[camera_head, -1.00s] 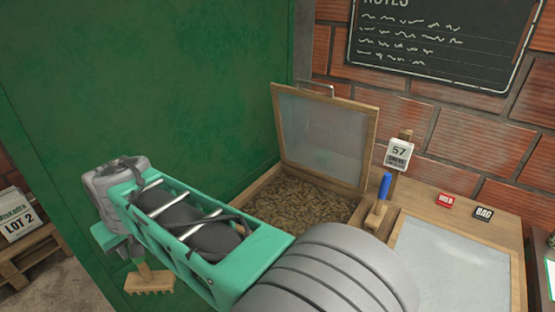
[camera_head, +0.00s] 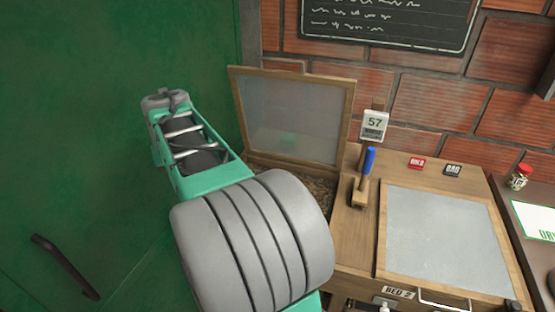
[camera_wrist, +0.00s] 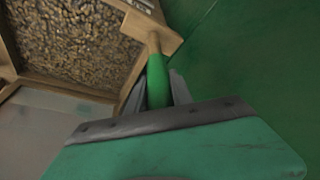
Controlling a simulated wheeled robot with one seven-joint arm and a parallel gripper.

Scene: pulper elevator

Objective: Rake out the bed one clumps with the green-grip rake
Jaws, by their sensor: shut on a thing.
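In the wrist view my gripper (camera_wrist: 157,92) is shut on the green grip of the rake (camera_wrist: 158,78). The rake's wooden head (camera_wrist: 150,24) points away from the gripper, beside the rim of the open bed. That bed (camera_wrist: 75,42) is full of brown clumpy beans. In the head view the bed's beans (camera_head: 305,186) show only in part, behind my arm, and its framed glass lid (camera_head: 290,120) stands raised. The rake and the gripper's fingertips are hidden in the head view.
A blue-handled tool (camera_head: 366,175) stands beside a post with a "57" card (camera_head: 373,126). The second bed, labelled BED 2 (camera_head: 398,293), has its lid (camera_head: 435,235) closed. A green wall (camera_head: 100,120) rises at left. Red and black blocks and a jar (camera_head: 519,177) sit to the right.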

